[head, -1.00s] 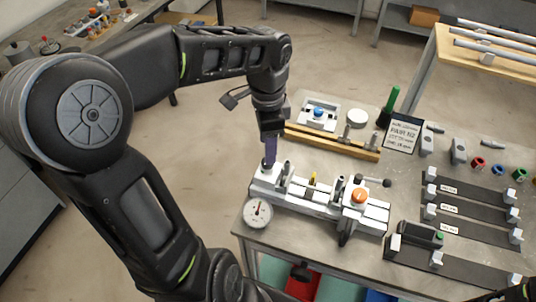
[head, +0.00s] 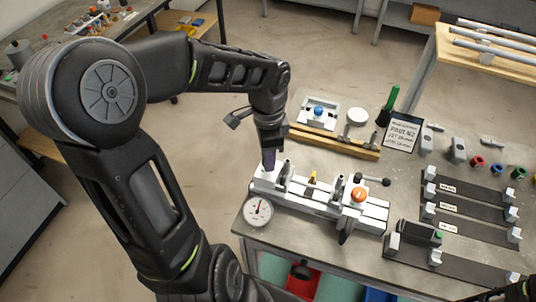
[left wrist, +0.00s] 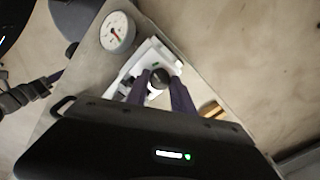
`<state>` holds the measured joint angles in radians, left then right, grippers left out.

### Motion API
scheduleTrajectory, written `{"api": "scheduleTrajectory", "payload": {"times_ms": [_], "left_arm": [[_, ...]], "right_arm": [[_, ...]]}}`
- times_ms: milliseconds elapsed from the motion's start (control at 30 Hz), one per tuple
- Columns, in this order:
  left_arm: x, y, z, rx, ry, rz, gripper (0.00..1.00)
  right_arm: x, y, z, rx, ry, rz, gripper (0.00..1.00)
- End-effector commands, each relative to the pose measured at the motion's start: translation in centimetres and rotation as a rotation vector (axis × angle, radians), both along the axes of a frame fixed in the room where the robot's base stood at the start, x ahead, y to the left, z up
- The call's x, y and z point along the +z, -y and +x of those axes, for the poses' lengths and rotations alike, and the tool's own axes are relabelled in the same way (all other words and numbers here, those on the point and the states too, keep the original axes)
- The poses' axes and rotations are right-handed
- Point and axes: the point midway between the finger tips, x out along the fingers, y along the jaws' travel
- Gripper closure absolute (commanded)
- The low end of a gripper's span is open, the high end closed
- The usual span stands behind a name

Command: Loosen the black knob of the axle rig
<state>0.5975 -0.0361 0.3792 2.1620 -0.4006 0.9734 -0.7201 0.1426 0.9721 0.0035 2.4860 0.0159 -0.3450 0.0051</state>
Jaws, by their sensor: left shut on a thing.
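The axle rig (head: 318,203) is a pale metal fixture near the table's front left corner, with an orange knob (head: 359,195) towards its right end. Its black knob (left wrist: 158,76) shows in the left wrist view between my two purple fingers. My left gripper (head: 268,165) points down at the rig's left end and is shut on the black knob. In the head view the fingers mostly hide that knob.
A round dial gauge (head: 258,211) sits just in front of the rig's left end. A wooden rail (head: 333,143) and a small sign (head: 402,132) stand behind. Black strips with pale blocks (head: 463,208) lie to the right. Open floor lies left of the table.

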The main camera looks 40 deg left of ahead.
Motion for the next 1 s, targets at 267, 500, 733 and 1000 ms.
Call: {"api": "scheduleTrajectory", "payload": {"times_ms": [267,500,733,1000], "left_arm": [[0.0,0.0,0.0,0.000,0.000,0.000,0.99],[0.0,0.0,0.0,0.001,0.000,0.000,1.00],[0.0,0.0,0.0,0.024,0.000,0.000,1.00],[-0.1,0.0,0.1,0.136,0.002,-0.001,1.00]], "right_arm": [[0.0,0.0,0.0,0.000,0.000,0.000,0.64],[0.0,0.0,0.0,0.000,0.000,0.000,0.64],[-0.2,0.0,0.0,0.000,0.001,0.001,0.64],[-1.1,-0.1,0.0,0.001,0.004,0.002,0.64]]}}
